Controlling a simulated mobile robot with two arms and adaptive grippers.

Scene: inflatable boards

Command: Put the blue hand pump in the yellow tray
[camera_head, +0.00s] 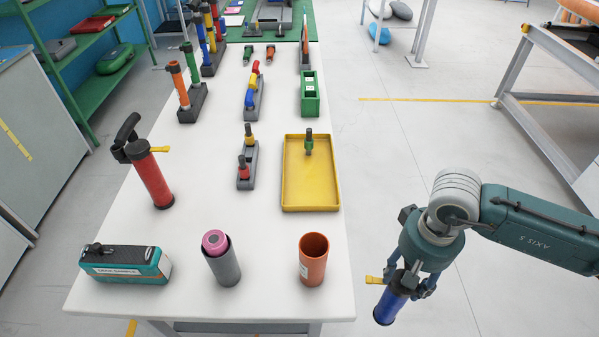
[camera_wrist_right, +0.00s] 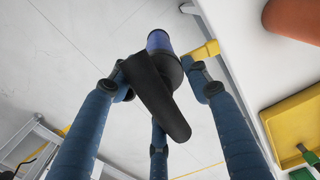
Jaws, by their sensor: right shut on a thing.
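The blue hand pump (camera_head: 389,306) hangs in my right gripper (camera_head: 409,282), to the right of the table's front right corner and off the table. Its yellow spout points left. In the right wrist view the fingers of my right gripper (camera_wrist_right: 158,85) close around the pump near its black handle (camera_wrist_right: 158,95), and its blue barrel (camera_wrist_right: 158,40) points away. The yellow tray (camera_head: 290,200) lies on the table near the right edge, up and left of the gripper. A small green-and-black piece stands in it. My left gripper is not in view.
An orange cup (camera_head: 313,262) stands at the table's front right, between the tray and the front edge. A grey tube with a pink roll (camera_head: 221,262), a red hand pump (camera_head: 152,180) and a teal box (camera_head: 126,266) stand further left. A green bin (camera_head: 310,100) is behind the tray.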

